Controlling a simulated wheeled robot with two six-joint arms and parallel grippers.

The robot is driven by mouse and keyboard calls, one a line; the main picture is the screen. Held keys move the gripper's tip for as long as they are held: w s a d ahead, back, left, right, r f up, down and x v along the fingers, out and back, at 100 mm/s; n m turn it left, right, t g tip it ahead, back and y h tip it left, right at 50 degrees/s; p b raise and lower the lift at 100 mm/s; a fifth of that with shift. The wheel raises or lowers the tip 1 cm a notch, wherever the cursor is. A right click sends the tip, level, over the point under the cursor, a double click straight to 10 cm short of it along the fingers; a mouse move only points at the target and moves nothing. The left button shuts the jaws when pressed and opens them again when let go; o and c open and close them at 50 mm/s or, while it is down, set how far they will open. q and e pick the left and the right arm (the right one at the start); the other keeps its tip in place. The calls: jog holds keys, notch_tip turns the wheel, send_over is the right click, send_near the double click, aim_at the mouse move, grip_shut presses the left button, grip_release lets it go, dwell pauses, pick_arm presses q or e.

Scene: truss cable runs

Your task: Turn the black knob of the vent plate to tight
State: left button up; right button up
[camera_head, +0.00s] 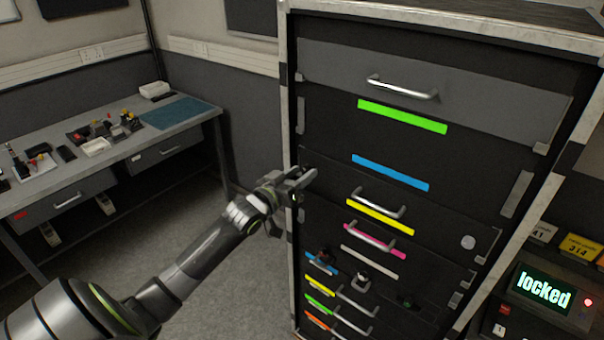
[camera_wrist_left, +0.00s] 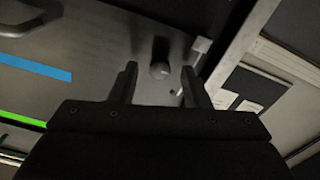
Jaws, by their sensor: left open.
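My left gripper (camera_head: 298,180) is at the left edge of the black rack, in front of the panel with the blue strip. In the left wrist view its two fingers (camera_wrist_left: 158,88) are apart, with nothing held between them. A dark round knob (camera_wrist_left: 160,68) shows on the panel just beyond the fingertips, roughly between them; I cannot tell whether they touch it. In the head view my gripper largely hides that spot. The panel around the knob (camera_wrist_left: 100,45) is dark and plain, and I take it for the vent plate. My right gripper is not in view.
The rack (camera_head: 291,100) has drawers with metal handles (camera_head: 402,88) and coloured strips. Small knobs (camera_head: 362,281) sit low on it. A display (camera_head: 545,291) at the right reads "locked". A workbench (camera_head: 130,150) with small parts stands at the left; grey floor lies between.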

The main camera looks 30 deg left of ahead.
pick_arm(q)
jog(key=shift+w, duration=0.45)
grip_shut()
